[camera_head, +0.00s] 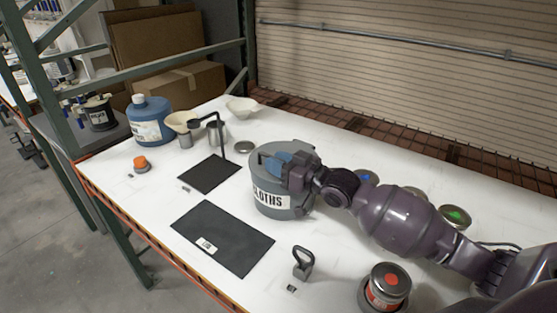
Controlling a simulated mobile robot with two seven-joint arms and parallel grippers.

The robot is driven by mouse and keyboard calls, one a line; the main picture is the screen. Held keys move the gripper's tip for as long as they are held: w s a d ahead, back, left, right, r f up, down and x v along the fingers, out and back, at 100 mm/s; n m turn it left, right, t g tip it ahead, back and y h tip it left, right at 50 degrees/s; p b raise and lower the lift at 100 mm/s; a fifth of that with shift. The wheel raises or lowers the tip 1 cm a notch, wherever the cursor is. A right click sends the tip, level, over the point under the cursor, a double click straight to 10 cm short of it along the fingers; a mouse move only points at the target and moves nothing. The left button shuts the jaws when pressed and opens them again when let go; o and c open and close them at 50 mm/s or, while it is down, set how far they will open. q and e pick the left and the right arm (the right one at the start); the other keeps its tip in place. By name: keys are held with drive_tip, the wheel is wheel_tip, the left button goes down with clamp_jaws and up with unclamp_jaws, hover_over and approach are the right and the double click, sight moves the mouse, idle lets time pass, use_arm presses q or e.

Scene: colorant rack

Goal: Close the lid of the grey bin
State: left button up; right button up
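The grey bin (256,188) is a round tub with a white label reading "CLOTHS", standing upright on the white table. My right gripper (287,166) is over the right part of the bin's top, with its arm reaching in from the right. A blue patch (276,160) shows at the bin's top beside the gripper; I cannot tell whether it is cloth inside. The gripper hides much of the top and lid, so the lid's position and any contact are unclear. The fingertips are not clearly seen. My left gripper is not in view.
Two black mats (222,238) lie left of the bin. A blue jug (149,122), a funnel (181,121) and a bowl (242,108) stand farther back. Cans with green and blue marks (455,216) are behind my arm.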

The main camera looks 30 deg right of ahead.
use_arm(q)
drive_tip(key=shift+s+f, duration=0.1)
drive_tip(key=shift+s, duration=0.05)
use_arm(e)
drive_tip(key=shift+o, duration=0.6)
drive_tip(key=shift+r, duration=0.1)
drive_tip(key=shift+s+d, duration=0.1)
use_arm(q)
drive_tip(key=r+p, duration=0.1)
drive_tip(key=p, duration=0.1)
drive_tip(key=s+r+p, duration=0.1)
drive_tip(key=p, duration=0.1)
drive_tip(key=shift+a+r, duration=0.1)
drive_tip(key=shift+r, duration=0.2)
use_arm(e)
drive_tip(key=v, duration=1)
drive_tip(key=shift+s, duration=0.2)
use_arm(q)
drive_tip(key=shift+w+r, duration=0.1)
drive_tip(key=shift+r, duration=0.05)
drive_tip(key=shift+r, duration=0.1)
use_arm(e)
drive_tip(key=shift+s, duration=0.1)
